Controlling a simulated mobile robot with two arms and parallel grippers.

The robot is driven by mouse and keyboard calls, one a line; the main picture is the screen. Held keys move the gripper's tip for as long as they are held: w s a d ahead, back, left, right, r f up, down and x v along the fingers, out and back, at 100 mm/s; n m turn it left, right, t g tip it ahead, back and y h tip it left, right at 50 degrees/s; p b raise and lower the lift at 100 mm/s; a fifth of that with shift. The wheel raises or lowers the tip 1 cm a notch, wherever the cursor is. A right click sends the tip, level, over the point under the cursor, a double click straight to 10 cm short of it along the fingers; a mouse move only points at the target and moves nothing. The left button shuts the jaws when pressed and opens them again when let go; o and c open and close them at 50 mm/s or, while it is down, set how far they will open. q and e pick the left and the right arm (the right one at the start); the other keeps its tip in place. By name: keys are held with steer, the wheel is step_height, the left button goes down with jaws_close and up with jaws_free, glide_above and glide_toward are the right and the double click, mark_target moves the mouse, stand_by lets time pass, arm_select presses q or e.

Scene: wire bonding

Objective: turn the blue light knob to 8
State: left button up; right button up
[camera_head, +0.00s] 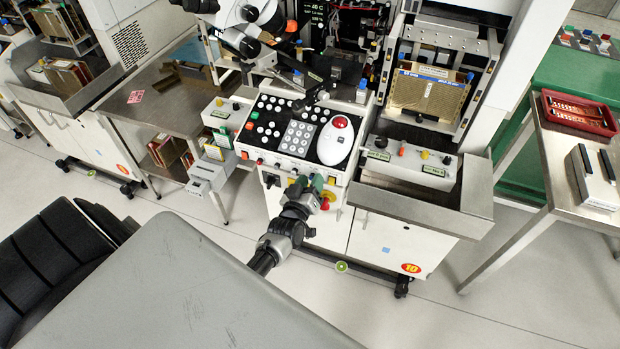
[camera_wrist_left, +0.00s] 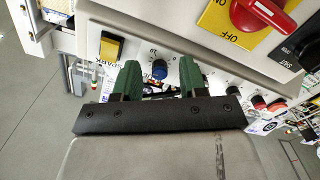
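The blue light knob (camera_wrist_left: 159,69) sits on the white front panel of the machine. In the left wrist view it appears between the green fingers of my left gripper (camera_wrist_left: 160,76). The fingers stand apart, one on each side of the knob, with visible gaps, and I cannot see either touching it. Scale marks show beside the knob, but I cannot read its setting. In the head view my left gripper (camera_head: 308,184) is at the console's front panel, and the blue knob cannot be made out there. My right gripper is in neither view.
A large red rotary switch on a yellow plate (camera_wrist_left: 217,22) and a yellow rocker switch (camera_wrist_left: 111,46) are close to the left gripper. The console top holds a keypad (camera_head: 298,138) and a white trackball unit (camera_head: 336,140). Open floor lies in front of the machine.

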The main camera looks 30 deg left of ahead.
arm_select(q)
steer(key=b+v, duration=0.1)
steer(key=v, duration=0.9)
steer(key=shift+s, duration=0.35)
steer(key=shift+d, duration=0.15)
steer(key=s+d+f+m+g+h, duration=0.1)
steer(key=s+d+f+m+g, duration=0.2)
steer(key=f, duration=0.5)
steer(key=s+d+f+m+g+h, duration=0.1)
steer(key=s+d+f+g+h, duration=0.15)
steer(key=s+f, duration=0.4)
steer(key=s+d+f+m+g+h, duration=0.1)
steer(key=s+d+f+m+g, duration=0.15)
steer(key=f, duration=0.65)
steer(key=s+a+f+m+g, duration=0.1)
steer(key=s+f+g, duration=0.3)
steer(key=s, duration=0.7)
steer(key=s+f+m+g, duration=0.3)
steer(key=s+f, duration=0.4)
steer(key=s, duration=0.4)
steer(key=shift+s+a+g, duration=0.2)
steer(key=shift+a+g, duration=0.15)
steer(key=shift+g, duration=0.45)
steer(key=shift+y, duration=0.25)
